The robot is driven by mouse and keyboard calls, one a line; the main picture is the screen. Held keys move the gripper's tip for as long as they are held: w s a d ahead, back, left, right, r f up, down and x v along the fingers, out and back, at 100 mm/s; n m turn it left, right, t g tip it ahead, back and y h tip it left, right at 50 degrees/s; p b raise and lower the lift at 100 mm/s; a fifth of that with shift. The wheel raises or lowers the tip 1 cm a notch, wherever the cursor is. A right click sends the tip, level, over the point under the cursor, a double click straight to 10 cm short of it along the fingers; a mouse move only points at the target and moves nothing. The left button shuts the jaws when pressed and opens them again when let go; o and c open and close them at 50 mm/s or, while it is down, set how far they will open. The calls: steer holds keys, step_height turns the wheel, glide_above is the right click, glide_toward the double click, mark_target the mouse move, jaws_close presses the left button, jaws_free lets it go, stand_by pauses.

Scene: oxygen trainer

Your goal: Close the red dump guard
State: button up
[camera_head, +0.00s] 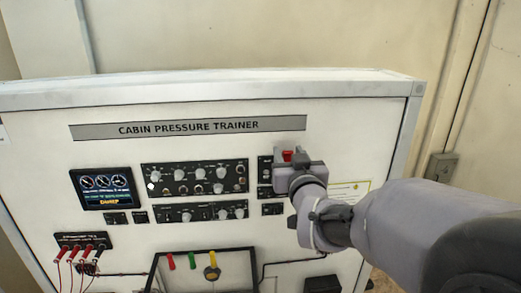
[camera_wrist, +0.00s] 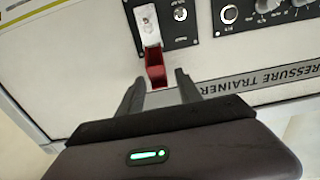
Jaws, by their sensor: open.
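The red dump guard (camera_wrist: 156,69) is on a small black switch panel near the upper right of the trainer. In the wrist view it stands out from the panel edge beside a silver switch plate (camera_wrist: 147,25), which is uncovered, so the guard looks raised. In the head view only a bit of the red guard (camera_head: 287,155) shows above my gripper (camera_head: 285,172). In the wrist view my gripper (camera_wrist: 160,84) is open, its two dark fingers on either side of the guard's near end. I cannot tell whether they touch it.
The white trainer panel (camera_head: 350,115) carries a grey title strip (camera_head: 190,127), knob panels (camera_head: 194,178) and a display (camera_head: 102,188) reading DUMP. Red, green and yellow handles (camera_head: 192,260) sit below. A beige wall (camera_head: 250,35) stands behind.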

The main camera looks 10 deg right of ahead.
jaws_close()
stand_by(1.4)
